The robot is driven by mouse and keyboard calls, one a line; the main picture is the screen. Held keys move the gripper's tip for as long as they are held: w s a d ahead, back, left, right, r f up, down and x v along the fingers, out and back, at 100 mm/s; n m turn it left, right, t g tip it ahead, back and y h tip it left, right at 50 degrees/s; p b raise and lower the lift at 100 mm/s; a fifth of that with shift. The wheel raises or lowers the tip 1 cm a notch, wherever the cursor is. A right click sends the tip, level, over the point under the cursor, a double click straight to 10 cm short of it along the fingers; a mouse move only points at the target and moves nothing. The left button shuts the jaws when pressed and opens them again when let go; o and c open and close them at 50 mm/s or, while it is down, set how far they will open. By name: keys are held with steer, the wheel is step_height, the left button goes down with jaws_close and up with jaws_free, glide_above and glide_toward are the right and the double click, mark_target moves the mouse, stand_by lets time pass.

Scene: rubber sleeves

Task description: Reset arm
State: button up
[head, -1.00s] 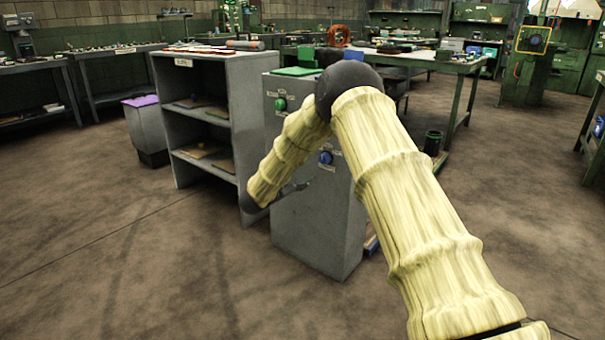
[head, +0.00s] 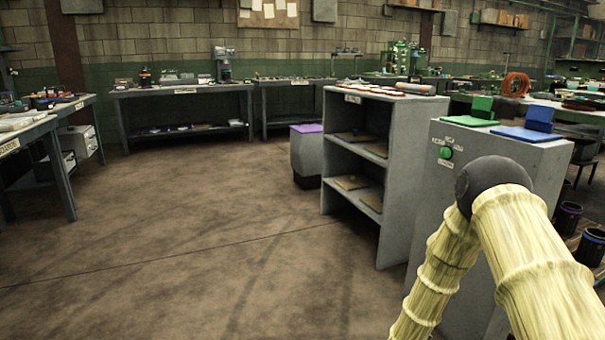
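My arm, in pale yellow ribbed sleeves with a dark elbow joint, shows at the lower right of the head view. It is bent at the elbow, and its lower part runs down out of the picture. My gripper is out of view below the frame, so its fingers and anything in them are hidden. The arm overlaps the front of a grey cabinet (head: 462,180) in the picture. I cannot tell how far apart they are.
The cabinet has a green button (head: 446,153), a green block (head: 481,106) and a blue block (head: 538,118). A grey shelf unit (head: 407,130) and a purple-lidded bin (head: 306,155) stand beside it. Workbenches line the back and left. The floor (head: 200,230) at centre-left is clear.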

steer(key=s+a+f+n+g+y, duration=0.25)
steer(key=s+f, duration=0.25)
steer(key=s, duration=0.3)
steer(key=s+a+f+n+g+y, duration=0.1)
steer(key=s+a+f+n, duration=0.2)
steer(key=s, duration=0.6)
steer(key=s+a+f+n+g+y, duration=0.1)
steer(key=s+a+f+g+y, duration=0.15)
steer(key=s+f, duration=0.45)
steer(key=s+a+r+n+g+y, duration=0.1)
steer(key=s+a+g, duration=0.1)
steer(key=s, duration=1)
steer(key=s+a+n+g, duration=0.2)
steer(key=s+g, duration=0.1)
steer(key=s, duration=1)
step_height(320, 180, up, 37)
steer(key=p, duration=3.7)
steer(key=shift+w+d, duration=0.25)
steer(key=shift+w, duration=0.15)
steer(key=shift+r, duration=0.1)
